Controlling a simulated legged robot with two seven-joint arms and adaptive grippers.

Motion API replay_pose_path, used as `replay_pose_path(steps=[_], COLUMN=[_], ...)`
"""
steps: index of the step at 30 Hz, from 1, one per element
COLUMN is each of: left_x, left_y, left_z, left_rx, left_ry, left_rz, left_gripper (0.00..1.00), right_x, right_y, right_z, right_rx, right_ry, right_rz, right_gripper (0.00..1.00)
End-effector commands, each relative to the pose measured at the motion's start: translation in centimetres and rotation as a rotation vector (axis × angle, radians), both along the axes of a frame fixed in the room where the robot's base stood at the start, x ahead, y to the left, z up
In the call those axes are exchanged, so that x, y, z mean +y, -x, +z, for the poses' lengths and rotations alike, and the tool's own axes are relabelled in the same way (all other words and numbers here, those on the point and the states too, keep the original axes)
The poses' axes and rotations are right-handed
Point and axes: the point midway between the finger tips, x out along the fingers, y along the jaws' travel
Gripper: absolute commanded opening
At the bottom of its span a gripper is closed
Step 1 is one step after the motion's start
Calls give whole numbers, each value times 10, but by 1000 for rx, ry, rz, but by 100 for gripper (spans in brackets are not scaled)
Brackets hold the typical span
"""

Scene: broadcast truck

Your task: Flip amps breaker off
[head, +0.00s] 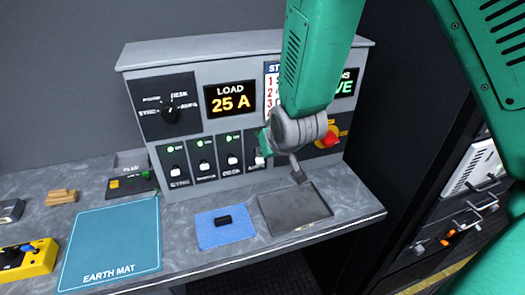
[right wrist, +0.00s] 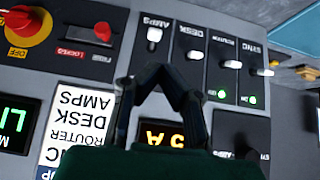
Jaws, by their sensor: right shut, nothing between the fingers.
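The amps breaker (head: 259,158) is the rightmost of the row on the grey panel, partly hidden by my right arm in the head view. Its white lever (right wrist: 154,36) shows clearly under the AMPS label in the right wrist view, which sees the panel upside down. My right gripper (head: 300,176) is shut and empty, in front of the panel to the right of the breaker row. In the right wrist view its closed fingertips (right wrist: 160,70) appear just below the amps lever; contact cannot be told. The amps lamp is hidden. My left gripper is not in view.
The desk (right wrist: 193,55), router (right wrist: 231,64) and sync (right wrist: 262,72) breakers stand beside amps. The load display (head: 231,98) reads 25 A. A red knob on yellow (right wrist: 25,23) is near. A grey tray (head: 294,211) and blue mat (head: 225,229) lie below.

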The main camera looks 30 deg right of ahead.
Motion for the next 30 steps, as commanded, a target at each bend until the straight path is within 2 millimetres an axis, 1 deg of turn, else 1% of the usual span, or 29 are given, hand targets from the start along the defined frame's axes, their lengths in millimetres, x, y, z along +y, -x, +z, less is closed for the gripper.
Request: replay_pose_path(steps=[1, 3, 7, 25, 26, 28, 29, 30], left_x=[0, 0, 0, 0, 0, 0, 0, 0], left_y=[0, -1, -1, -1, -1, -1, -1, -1], left_z=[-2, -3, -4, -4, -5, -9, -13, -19], left_rx=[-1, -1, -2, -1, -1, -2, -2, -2], left_ry=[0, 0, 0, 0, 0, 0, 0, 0], left_rz=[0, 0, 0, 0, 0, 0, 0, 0], left_gripper=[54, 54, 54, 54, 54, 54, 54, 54], right_x=[2, 3, 3, 7, 6, 6, 6, 6], right_y=[7, 15, 25, 26, 27, 30, 33, 38], right_z=[3, 7, 11, 13, 11, -1, -11, -28], right_rx=[-1, -1, -2, -1, 1, 17, 29, 50], right_ry=[1, -1, -3, 0, 0, 1, 2, 4], right_rz=[1, 1, 0, 0, 1, 5, 9, 15], right_gripper=[0, 0, 0, 0, 0, 0, 0, 0])
